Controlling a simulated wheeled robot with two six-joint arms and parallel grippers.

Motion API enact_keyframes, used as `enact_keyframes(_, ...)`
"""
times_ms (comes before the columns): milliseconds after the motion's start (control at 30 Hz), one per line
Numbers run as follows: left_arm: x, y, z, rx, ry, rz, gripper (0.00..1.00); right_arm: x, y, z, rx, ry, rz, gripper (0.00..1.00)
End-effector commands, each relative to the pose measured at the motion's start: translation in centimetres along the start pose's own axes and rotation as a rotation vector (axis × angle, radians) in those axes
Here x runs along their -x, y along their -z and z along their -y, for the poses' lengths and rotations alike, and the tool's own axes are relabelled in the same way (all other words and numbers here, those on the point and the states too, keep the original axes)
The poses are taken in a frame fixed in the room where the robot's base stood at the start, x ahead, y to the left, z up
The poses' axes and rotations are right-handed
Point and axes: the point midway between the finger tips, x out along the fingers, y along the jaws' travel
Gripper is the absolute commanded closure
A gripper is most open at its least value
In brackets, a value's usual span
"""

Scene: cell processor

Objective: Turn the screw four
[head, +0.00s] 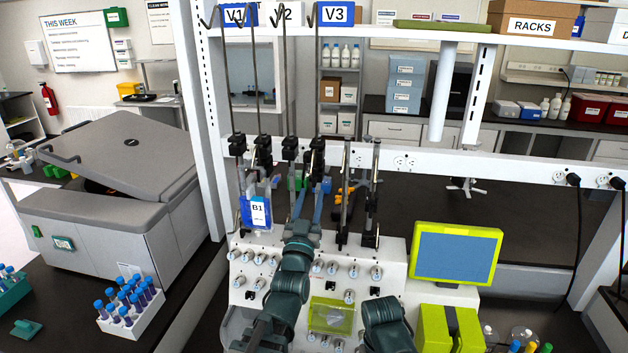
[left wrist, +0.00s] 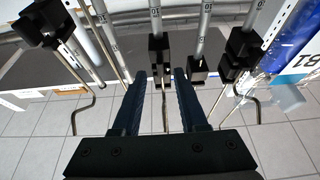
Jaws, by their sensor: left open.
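My left gripper (head: 308,192) reaches up in front of the cell processor (head: 395,265), among the upright poles. Its two blue fingers are apart, with nothing held. In the left wrist view, the open fingers (left wrist: 160,74) point at a black clamp (left wrist: 158,48) on a pole, which shows between the fingertips. I cannot tell if they touch it. Several black clamps sit in a row on the poles, among them one (head: 317,150) above my gripper. No number is readable on them, so I cannot tell which is screw four. My right gripper is not in view.
A blue bag labelled B1 (head: 257,212) hangs left of my gripper. Neighbouring clamps (left wrist: 240,50) and thin hooked rods crowd close by. A green-framed screen (head: 455,254) stands to the right. A grey centrifuge (head: 120,215) and a tube rack (head: 137,318) are at left.

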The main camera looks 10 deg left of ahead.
Motion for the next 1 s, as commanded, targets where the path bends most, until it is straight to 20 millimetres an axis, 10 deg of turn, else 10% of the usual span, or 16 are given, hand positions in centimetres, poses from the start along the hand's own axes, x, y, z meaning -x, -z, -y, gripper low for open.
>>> enact_keyframes(567,-3.0,0.3,-0.3,0.000,0.000,0.000,0.57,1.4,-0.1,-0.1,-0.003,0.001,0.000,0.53)
enact_keyframes(833,-3.0,0.3,-0.3,0.000,0.000,0.000,1.00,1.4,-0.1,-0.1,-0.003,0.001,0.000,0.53)
enact_keyframes(1000,-3.0,0.3,-0.3,0.000,0.000,0.000,1.00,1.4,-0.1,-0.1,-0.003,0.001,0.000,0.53)
